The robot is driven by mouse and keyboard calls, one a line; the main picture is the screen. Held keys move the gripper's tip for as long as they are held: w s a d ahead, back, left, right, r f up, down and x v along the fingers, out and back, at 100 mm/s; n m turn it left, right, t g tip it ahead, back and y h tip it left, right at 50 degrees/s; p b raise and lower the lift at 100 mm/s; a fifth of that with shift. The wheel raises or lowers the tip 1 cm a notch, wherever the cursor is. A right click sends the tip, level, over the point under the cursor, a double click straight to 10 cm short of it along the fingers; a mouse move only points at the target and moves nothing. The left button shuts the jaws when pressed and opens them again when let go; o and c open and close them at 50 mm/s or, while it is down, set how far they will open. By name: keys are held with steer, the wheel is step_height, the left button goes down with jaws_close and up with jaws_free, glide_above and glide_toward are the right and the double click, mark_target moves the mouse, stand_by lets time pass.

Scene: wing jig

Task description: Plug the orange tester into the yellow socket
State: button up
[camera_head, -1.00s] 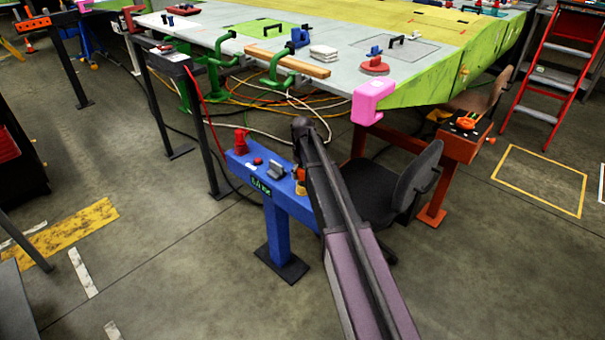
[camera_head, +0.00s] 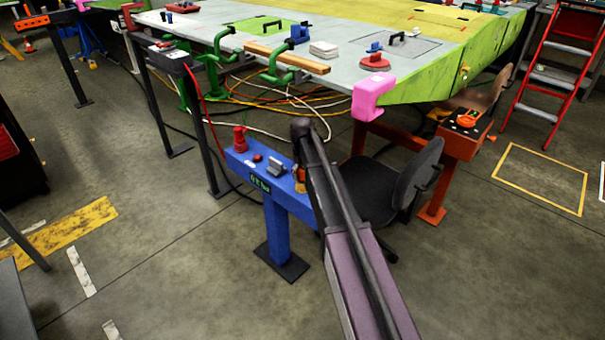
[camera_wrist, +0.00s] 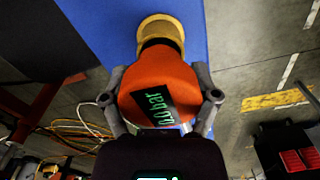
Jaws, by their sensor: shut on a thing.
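The orange tester (camera_wrist: 157,84) is held between the two fingers of my gripper (camera_wrist: 160,98) in the wrist view. Its dark label shows green lettering ending in "bar". Its dark neck meets the yellow socket (camera_wrist: 160,27) on the blue surface; the tester hides how deep the neck sits. In the head view, a bit of the orange tester (camera_head: 299,174) shows just left of my arm's end, at the right part of the blue stand. My arm hides most of the tester and socket there.
The blue stand (camera_head: 277,225) also bears a red fitting (camera_head: 240,140), a grey block (camera_head: 276,167) and a green-lettered display (camera_head: 260,184). A black chair (camera_head: 410,185) is close right of my arm. The wing jig (camera_head: 345,95) with a pink clamp (camera_head: 370,98) lies behind.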

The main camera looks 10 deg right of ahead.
steer(key=shift+f, duration=0.25)
steer(key=o, duration=1)
steer(key=shift+c, duration=0.2)
steer(key=shift+r, duration=0.2)
